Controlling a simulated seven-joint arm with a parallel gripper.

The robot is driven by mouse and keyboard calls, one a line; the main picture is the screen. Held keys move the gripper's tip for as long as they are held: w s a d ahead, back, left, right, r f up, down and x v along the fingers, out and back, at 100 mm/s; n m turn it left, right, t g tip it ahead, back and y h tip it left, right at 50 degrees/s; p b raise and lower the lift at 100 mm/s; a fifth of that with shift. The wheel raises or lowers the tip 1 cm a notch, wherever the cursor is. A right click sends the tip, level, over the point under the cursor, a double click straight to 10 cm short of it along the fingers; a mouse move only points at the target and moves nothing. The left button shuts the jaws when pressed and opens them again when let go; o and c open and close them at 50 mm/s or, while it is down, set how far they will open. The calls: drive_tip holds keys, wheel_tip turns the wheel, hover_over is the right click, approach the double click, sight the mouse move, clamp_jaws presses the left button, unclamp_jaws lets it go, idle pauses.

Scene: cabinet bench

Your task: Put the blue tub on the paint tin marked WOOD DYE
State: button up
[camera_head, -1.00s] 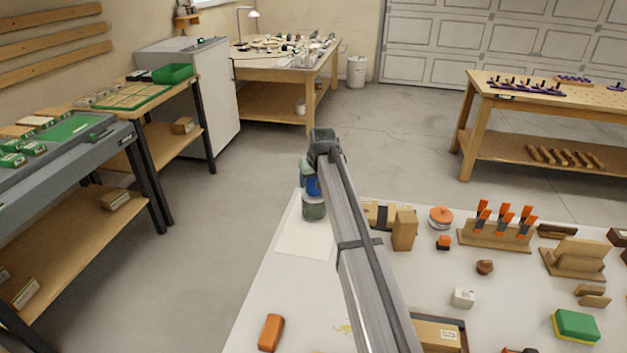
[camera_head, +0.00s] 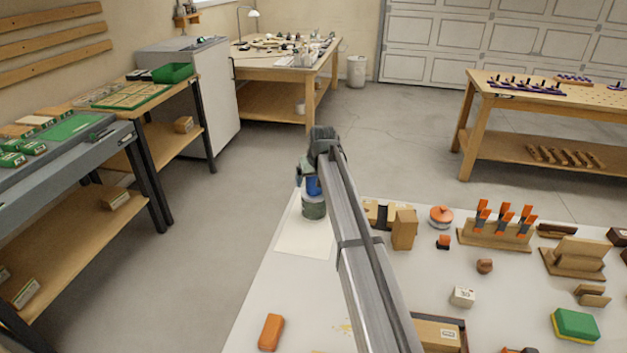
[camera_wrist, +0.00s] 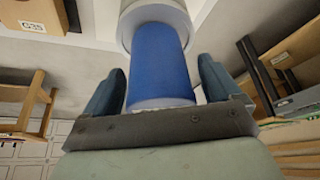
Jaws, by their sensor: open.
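The blue tub (camera_head: 313,186) stands upright on top of a grey-green tin (camera_head: 314,208) at the far left corner of the white bench. In the wrist view the blue tub (camera_wrist: 160,62) is between the two fingers of my gripper (camera_wrist: 160,88), with a narrow gap showing on each side. My gripper (camera_head: 309,180) is open around the tub and partly covers it in the head view. Beyond the tub, the pale rim of the tin (camera_wrist: 155,14) shows in the wrist view. No lettering on the tin can be read.
A pale sheet (camera_head: 303,238) lies around the tin. To the right are a cardboard box (camera_head: 404,229), an orange-topped round container (camera_head: 441,216) and a wooden rack with orange clamps (camera_head: 497,233). An orange block (camera_head: 271,332) lies near the front left. Open floor lies left of the bench.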

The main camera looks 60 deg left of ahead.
drive_tip(key=v, duration=1.1)
drive_tip(key=shift+d+r, duration=0.15)
drive_tip(key=shift+r, duration=0.2)
